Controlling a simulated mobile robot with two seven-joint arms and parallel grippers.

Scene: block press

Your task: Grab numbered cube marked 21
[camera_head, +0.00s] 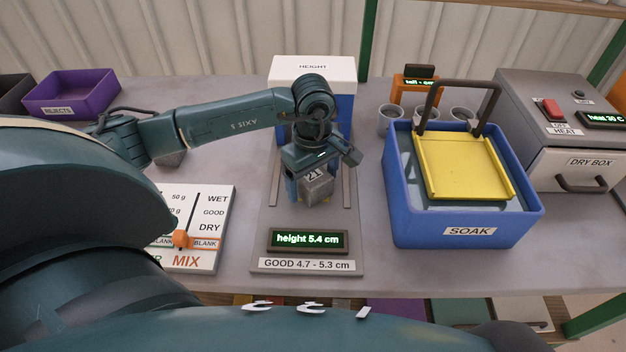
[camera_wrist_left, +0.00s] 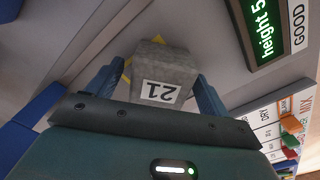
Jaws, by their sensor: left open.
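The grey cube marked 21 (camera_head: 318,188) stands on the height gauge's plate (camera_head: 268,252), in front of the white and blue HEIGHT block (camera_head: 312,68). In the left wrist view the cube (camera_wrist_left: 163,70) shows its 21 label upside down. My left gripper (camera_head: 306,190) is over the cube, with its blue fingers on either side of it. In the left wrist view the gripper (camera_wrist_left: 155,75) is open around the cube, with a small gap visible beside a finger. My right gripper is not in view.
The display (camera_head: 308,240) reads height 5.4 cm. A blue SOAK tub (camera_head: 468,232) with a yellow tray (camera_head: 462,165) stands to the right, the dry box (camera_head: 580,172) beyond. A MIX board (camera_head: 205,215) is left. A purple REJECTS bin (camera_head: 72,95) is at back left.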

